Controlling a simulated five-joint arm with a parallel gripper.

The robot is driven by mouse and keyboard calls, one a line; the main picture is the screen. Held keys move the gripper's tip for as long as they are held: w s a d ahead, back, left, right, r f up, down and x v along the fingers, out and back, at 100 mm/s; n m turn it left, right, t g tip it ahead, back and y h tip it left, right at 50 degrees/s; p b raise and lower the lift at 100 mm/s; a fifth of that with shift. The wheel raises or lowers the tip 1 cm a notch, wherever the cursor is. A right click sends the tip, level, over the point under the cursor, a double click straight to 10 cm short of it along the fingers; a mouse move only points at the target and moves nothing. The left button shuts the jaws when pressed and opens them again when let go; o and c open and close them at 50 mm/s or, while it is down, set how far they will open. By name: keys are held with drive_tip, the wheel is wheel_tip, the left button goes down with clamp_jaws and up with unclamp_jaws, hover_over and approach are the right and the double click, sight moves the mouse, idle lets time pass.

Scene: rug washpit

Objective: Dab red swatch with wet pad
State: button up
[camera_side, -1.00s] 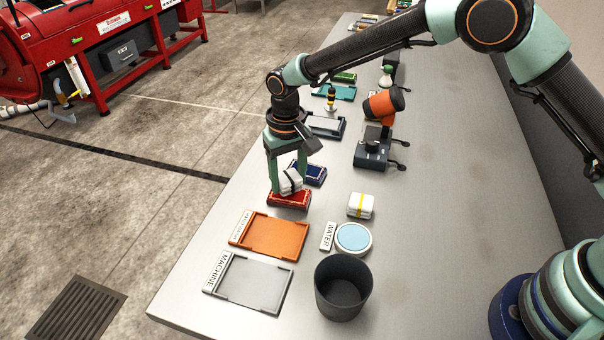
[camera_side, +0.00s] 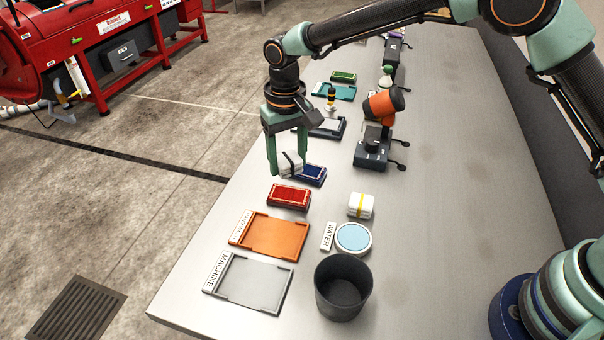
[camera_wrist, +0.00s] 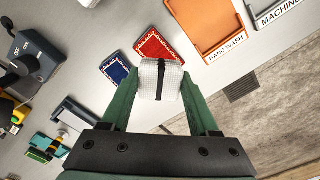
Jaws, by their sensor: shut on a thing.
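My gripper (camera_side: 288,164) is shut on a white pad with a black band (camera_side: 291,163), held above the table. In the wrist view the pad (camera_wrist: 150,80) sits between the green fingers. The red swatch (camera_side: 289,196) lies flat on the table, in front of the gripper and apart from the pad in the side view. The red swatch also shows in the wrist view (camera_wrist: 153,45), partly hidden behind the pad. The round water dish (camera_side: 353,237), with a pale blue surface, stands to the right beside its WATER label (camera_side: 328,237).
A blue swatch (camera_side: 313,175) lies just behind the red one. A white pad with a yellow band (camera_side: 361,205) lies to the right. An orange HAND WASH tray (camera_side: 276,236), grey MACHINE tray (camera_side: 257,283) and dark bin (camera_side: 342,287) stand in front. An orange-headed device (camera_side: 372,146) stands behind.

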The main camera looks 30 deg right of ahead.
sight(289, 194)
drive_tip(key=shift+f, duration=3)
drive_tip(key=shift+f, duration=0.55)
drive_tip(key=shift+r, duration=3.55)
